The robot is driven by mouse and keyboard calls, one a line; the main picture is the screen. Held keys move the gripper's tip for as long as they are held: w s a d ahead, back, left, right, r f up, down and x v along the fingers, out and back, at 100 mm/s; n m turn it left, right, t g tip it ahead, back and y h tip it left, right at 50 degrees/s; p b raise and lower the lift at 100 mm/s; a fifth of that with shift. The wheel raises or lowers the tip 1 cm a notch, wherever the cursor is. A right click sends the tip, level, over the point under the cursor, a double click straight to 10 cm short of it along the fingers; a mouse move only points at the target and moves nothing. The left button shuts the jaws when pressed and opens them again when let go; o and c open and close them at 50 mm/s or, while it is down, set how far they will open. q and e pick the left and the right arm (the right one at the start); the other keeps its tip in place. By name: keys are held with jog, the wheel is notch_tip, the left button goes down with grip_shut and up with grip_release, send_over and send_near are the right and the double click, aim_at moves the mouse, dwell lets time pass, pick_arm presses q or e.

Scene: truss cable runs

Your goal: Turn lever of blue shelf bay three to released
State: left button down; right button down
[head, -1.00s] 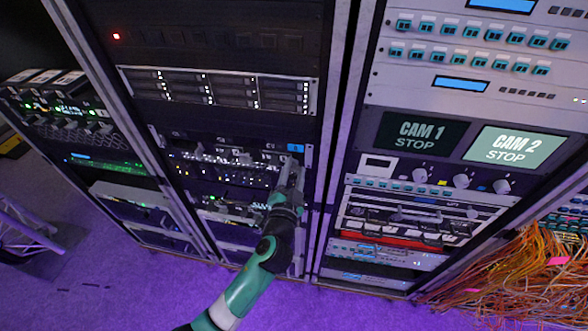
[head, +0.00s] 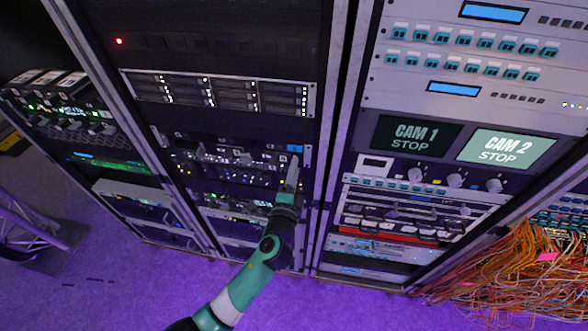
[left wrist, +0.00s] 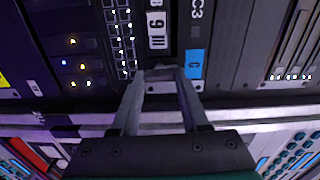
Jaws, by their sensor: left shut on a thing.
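A shelf row of modules (head: 225,158) sits in the middle rack in the head view, with a small blue tag (head: 295,148) at its right end. The blue tag also shows in the left wrist view (left wrist: 195,63), beside a white label (left wrist: 157,30) with marks like III. My left gripper (head: 292,163) reaches up to the row just below the blue tag. In the left wrist view its fingers (left wrist: 163,74) converge on a small grey lever (left wrist: 160,72) below the label and are shut on it. The fingertips hide much of the lever, so its setting is unclear. My right gripper is out of view.
A server unit (head: 220,92) sits above the row. To the right stands a rack with CAM 1 and CAM 2 screens (head: 508,147), and orange cables (head: 525,265) spill at lower right.

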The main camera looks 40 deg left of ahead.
pick_arm(q)
jog(key=shift+m, duration=0.4)
jog(key=shift+c, duration=2)
grip_release()
jog(key=v, duration=1.1)
jog(key=shift+s+d+p, duration=0.2)
jog(key=shift+s+p, duration=0.05)
jog(key=shift+p, duration=0.2)
jog(key=shift+a, duration=0.1)
